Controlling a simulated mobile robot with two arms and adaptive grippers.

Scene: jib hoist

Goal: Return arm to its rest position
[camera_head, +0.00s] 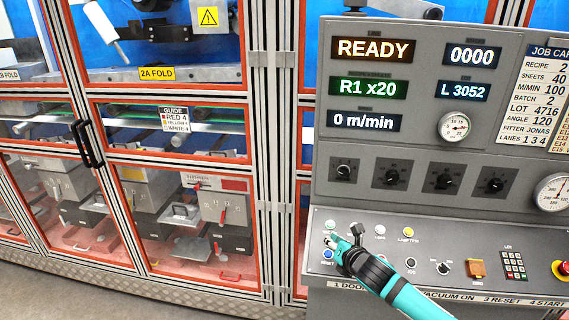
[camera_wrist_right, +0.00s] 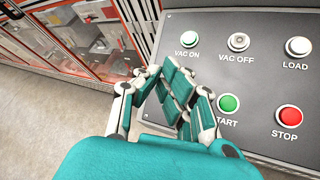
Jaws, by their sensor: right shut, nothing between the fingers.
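My right gripper (camera_head: 342,248) is shut and empty over the left end of the grey sloping button panel (camera_head: 450,245). Its teal arm comes in from the bottom. In the right wrist view the gripper's teal and white fingers (camera_wrist_right: 178,88) are together at the panel's left edge, left of the green START button (camera_wrist_right: 229,103). They hide part of the START label. I cannot tell whether the fingers touch the panel. My left gripper is not in view.
A console display (camera_head: 374,49) reads READY. Dials, knobs and an orange switch (camera_head: 476,268) are on the console. A red emergency knob (camera_head: 562,269) sits at the far right. The machine's framed doors (camera_head: 165,85) stand at left, with a black handle (camera_head: 87,144). Floor is clear at lower left.

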